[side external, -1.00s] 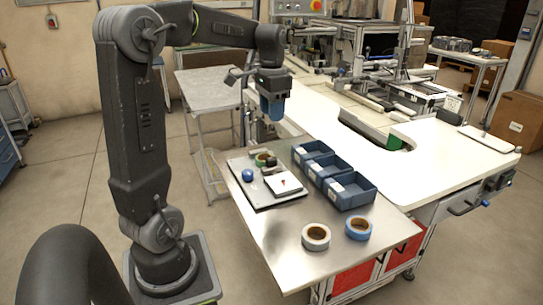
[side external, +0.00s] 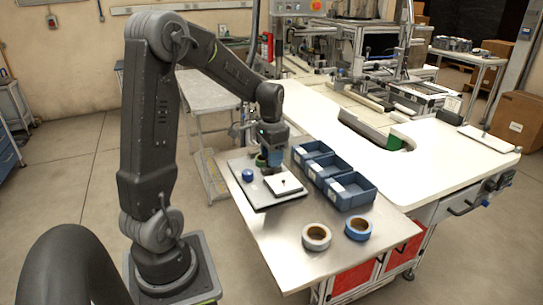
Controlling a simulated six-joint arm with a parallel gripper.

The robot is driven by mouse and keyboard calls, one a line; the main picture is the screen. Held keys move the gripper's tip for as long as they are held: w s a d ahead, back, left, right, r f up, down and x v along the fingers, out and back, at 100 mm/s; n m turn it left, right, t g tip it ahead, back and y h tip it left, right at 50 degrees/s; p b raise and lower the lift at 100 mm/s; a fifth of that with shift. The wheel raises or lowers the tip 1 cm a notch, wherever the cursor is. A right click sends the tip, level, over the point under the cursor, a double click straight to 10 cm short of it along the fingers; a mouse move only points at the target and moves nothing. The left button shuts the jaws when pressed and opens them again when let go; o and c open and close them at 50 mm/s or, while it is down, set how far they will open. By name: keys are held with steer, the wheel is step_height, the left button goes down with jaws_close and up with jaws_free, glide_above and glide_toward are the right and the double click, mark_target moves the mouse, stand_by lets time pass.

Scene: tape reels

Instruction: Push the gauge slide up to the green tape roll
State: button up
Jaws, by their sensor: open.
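The green tape roll (side external: 261,161) is at the back of the dark gauge board (side external: 263,206), partly hidden by my gripper. My gripper (side external: 273,164) points down at the back of the board, beside the roll on its right. Its fingertips are too small to make out, and I cannot tell if it touches anything. A white block with a small reddish knob (side external: 284,184) sits on the board just in front of my gripper. It may be the gauge slide, but I cannot tell for sure. A blue round piece (side external: 247,175) is at the board's left.
Several blue bins (side external: 348,191) stand in a row close to the right of the board. A white tape roll (side external: 316,236) and a blue tape roll (side external: 358,228) lie at the front of the metal table (side external: 270,245). The front left of the table is clear.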

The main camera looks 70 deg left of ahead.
steer(key=shift+f, duration=0.1)
jaws_close()
steer(key=shift+a, duration=1.65)
jaws_free()
step_height(320, 180, up, 14)
steer(key=shift+f, duration=0.1)
